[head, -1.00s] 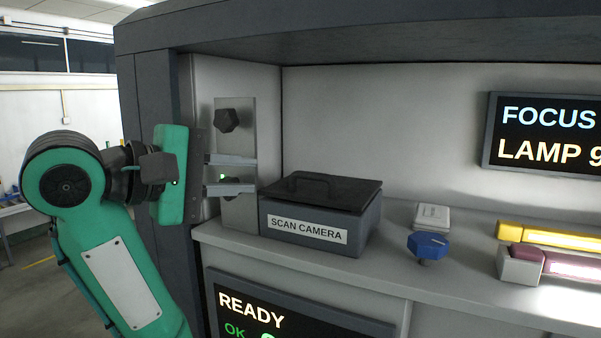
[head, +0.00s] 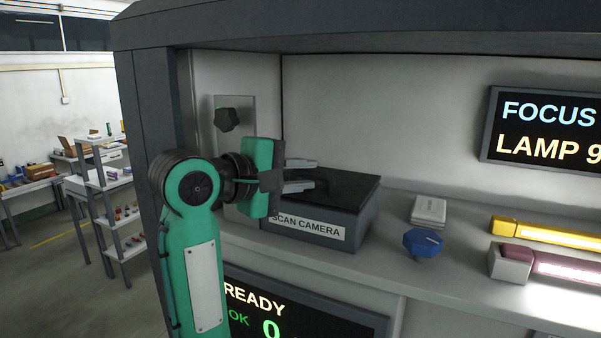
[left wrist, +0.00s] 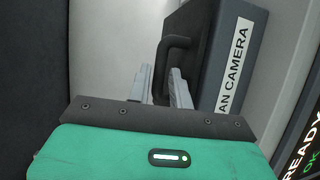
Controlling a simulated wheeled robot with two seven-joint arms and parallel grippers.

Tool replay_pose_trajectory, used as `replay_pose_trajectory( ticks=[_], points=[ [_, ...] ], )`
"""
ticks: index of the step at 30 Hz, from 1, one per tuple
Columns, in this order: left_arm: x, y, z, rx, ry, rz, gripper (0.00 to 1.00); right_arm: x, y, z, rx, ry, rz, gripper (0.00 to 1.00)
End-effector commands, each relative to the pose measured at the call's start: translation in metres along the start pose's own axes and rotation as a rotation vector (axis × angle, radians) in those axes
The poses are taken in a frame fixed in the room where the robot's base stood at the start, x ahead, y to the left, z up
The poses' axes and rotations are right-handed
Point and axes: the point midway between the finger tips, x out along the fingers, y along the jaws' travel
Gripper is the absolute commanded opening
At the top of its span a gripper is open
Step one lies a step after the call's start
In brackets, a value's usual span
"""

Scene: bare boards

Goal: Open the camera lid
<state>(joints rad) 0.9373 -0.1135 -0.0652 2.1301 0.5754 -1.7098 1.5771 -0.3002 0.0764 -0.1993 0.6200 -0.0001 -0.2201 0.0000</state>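The scan camera (head: 310,228) is a grey box with a "SCAN CAMERA" label on its front, standing on the ledge. Its dark lid (head: 352,190) lies flat and closed on top. The lid's black loop handle (left wrist: 178,42) shows in the left wrist view; in the head view my gripper mostly hides it. My left gripper (head: 316,174) is open above the left part of the lid, fingers pointing right. In the left wrist view its fingers (left wrist: 159,76) lie either side of the handle's near part; I cannot tell whether they touch it. My right gripper is not in view.
A grey panel with a dark knob (head: 228,119) is on the wall left of the box. A blue knob (head: 423,243), a white switch block (head: 428,211) and yellow (head: 545,233) and purple (head: 560,264) bars are to the right. An overhang (head: 350,28) is above.

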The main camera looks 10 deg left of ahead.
Motion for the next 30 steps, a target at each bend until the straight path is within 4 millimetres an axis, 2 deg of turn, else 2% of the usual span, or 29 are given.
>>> replay_pose_trajectory(
  ticks=[1, 3, 14, 20, 30],
  points=[
    [0.0, 0.0, 0.0, 0.0, 0.0, 0.0, 0.12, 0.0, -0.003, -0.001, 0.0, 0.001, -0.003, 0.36],
    [0.0, 0.0, 0.0, 0.0, 0.0, 0.0, 0.0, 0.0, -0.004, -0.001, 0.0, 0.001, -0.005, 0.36],
    [0.0, 0.004, 0.0, 0.001, 0.0, 0.0, 0.0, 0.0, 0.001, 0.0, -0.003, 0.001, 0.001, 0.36],
    [0.001, 0.018, -0.001, 0.002, 0.0, 0.002, 0.0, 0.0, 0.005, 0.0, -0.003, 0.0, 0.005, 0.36],
    [0.01, 0.055, -0.005, 0.002, 0.0, 0.002, 0.0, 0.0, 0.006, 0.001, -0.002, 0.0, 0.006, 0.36]
  ],
)
